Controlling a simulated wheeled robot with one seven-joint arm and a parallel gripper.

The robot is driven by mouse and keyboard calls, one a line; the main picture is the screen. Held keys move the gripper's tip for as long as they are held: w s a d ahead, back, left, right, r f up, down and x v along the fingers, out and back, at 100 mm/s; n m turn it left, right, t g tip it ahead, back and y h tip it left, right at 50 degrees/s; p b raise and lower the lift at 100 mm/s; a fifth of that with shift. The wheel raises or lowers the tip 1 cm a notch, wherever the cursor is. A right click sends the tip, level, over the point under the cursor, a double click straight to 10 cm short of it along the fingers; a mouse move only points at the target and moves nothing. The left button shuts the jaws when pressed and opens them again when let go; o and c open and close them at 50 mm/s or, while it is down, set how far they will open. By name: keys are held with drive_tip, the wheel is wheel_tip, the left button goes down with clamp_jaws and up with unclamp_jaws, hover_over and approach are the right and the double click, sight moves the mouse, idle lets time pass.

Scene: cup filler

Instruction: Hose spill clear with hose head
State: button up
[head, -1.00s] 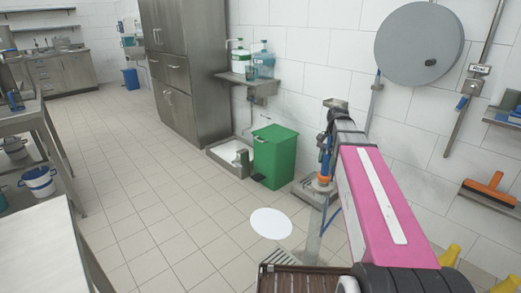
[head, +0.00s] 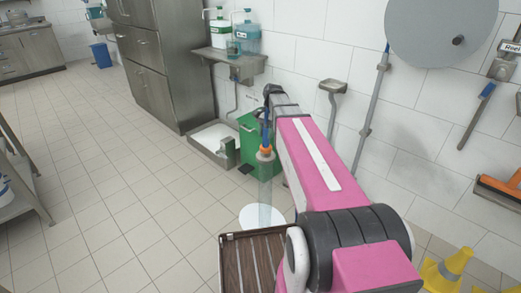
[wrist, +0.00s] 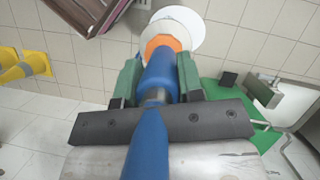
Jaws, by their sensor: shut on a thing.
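The hose head, blue with an orange ring (head: 265,153), points down from the end of my arm. My gripper (wrist: 159,75) is shut on it, with a green finger on each side of the blue body (wrist: 160,75). A pale see-through column runs from the nozzle to the floor, like a water jet. The spill, a flat white round patch (head: 248,216), lies on the tiles under the nozzle, and the column's lower end overlaps it. In the wrist view the spill (wrist: 196,40) shows beyond the orange ring, which hides part of it.
A green bin (head: 248,132) stands behind the arm, beside a low floor basin (head: 213,141). A brown slatted tray (head: 228,265) is close in front. Yellow objects (head: 447,270) stand at lower right. A round grey hose reel (head: 440,30) hangs on the wall. Open tiled floor lies left.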

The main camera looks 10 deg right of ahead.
drive_tip(key=w+f+m, duration=0.1)
drive_tip(key=w+f, duration=0.2)
drive_tip(key=f, duration=0.4)
drive_tip(key=w+f+m, duration=0.1)
drive_tip(key=w+f, duration=0.2)
drive_tip(key=f, duration=0.4)
drive_tip(key=shift+w+f+m+t+y, duration=0.15)
drive_tip(key=shift+w+m+t+y, duration=0.15)
drive_tip(key=shift+w+m, duration=0.1)
drive_tip(key=shift+s+a, duration=0.1)
